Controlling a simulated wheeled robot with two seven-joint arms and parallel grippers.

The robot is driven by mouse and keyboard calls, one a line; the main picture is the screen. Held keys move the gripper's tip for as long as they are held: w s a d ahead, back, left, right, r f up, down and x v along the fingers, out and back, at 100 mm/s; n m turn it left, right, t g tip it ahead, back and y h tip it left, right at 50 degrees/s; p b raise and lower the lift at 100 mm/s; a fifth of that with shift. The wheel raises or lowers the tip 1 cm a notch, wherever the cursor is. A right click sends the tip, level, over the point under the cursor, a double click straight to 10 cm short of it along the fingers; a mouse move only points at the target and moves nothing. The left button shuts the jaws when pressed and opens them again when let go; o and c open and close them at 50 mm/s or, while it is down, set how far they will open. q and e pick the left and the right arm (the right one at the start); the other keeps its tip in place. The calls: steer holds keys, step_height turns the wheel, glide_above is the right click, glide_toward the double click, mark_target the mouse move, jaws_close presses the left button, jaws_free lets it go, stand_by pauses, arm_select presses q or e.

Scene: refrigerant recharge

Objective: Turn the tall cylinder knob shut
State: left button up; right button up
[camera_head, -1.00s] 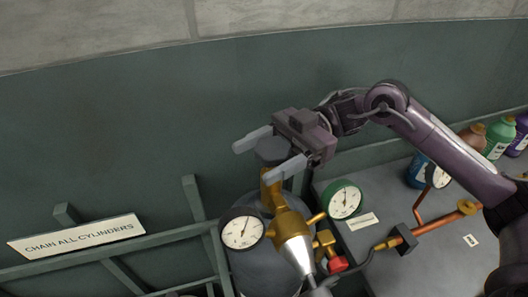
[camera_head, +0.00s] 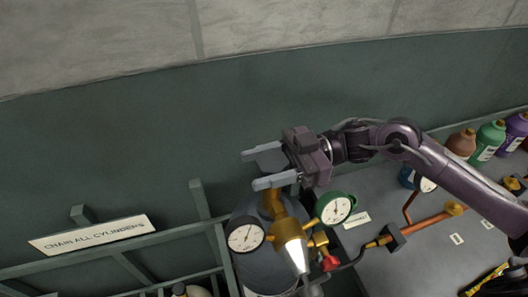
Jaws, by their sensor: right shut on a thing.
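The tall cylinder (camera_head: 262,274) stands at the bottom centre, with a brass valve (camera_head: 289,232) on top. Its dark grey knob (camera_head: 271,163) sits above the brass stem. My right gripper (camera_head: 254,169) comes in from the right and is shut on this knob, one finger on the far side and one on the near side. The fingers hide part of the knob's sides. How far the knob is turned cannot be told. My left gripper is not in view.
Two gauges, one black-rimmed (camera_head: 246,235) and one green-rimmed (camera_head: 336,209), flank the valve. A red knob (camera_head: 330,263) sits below right. A rail with a sign (camera_head: 92,235) is at left. Copper pipework (camera_head: 428,224) and several bottles (camera_head: 490,141) are on the grey bench at right.

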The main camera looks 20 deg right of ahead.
mark_target(287, 162)
steer(key=shift+w+m+t+p, duration=0.1)
steer(key=shift+m+t+p, duration=0.65)
steer(key=shift+t, duration=0.25)
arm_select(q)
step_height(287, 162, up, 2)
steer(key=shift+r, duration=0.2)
arm_select(e)
steer(key=o, duration=1)
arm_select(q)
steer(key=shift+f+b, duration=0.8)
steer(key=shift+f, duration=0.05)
arm_select(e)
steer(key=shift+s+d, duration=0.2)
steer(key=shift+d, duration=3.75)
